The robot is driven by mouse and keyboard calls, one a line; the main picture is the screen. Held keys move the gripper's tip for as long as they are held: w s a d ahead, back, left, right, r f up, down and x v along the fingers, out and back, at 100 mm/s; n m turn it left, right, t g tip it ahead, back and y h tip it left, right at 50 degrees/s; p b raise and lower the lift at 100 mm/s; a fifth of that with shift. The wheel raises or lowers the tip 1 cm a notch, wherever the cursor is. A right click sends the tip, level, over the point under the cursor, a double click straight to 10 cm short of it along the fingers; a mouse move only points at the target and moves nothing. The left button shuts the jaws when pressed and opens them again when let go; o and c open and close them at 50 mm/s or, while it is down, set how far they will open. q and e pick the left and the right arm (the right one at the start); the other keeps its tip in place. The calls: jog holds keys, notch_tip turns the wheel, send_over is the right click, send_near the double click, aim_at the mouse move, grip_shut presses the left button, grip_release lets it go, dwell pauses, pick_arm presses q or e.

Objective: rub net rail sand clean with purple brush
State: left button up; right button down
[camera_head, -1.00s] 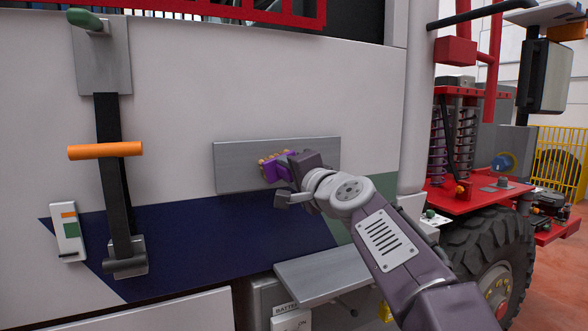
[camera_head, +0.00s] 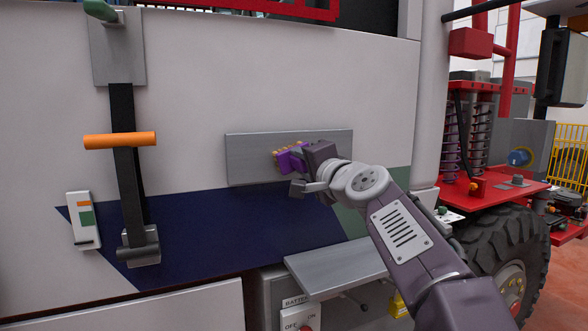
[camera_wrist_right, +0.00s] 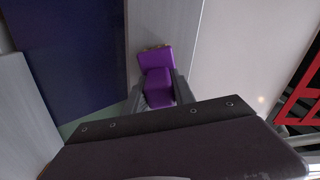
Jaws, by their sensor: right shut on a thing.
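The purple brush (camera_head: 291,158) is in the jaws of my right gripper (camera_head: 303,165), which is shut on it. Its tan bristles face the grey metal plate (camera_head: 245,160) on the truck's side; I cannot tell whether they touch it. In the right wrist view the purple brush (camera_wrist_right: 156,75) stands between the two fingers (camera_wrist_right: 158,98), with a tan edge at its far end against the grey plate (camera_wrist_right: 165,25). No sand shows clearly on the plate, and the gripper hides part of it. My left gripper is not in view.
A black lever with an orange grip (camera_head: 120,140) and a small white box (camera_head: 83,220) are on the panel at left. A grey step (camera_head: 335,265) juts out below the plate. The wheel (camera_head: 510,260) and red suspension frame (camera_head: 490,190) are at right.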

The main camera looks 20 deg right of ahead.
jog(key=d+b, duration=0.1)
jog(key=d, duration=1)
jog(key=shift+w+b, duration=0.4)
dwell(0.3)
jog(key=shift+a, duration=0.1)
jog(key=s+b, duration=0.3)
jog(key=s, duration=0.3)
jog(key=shift+d, duration=0.2)
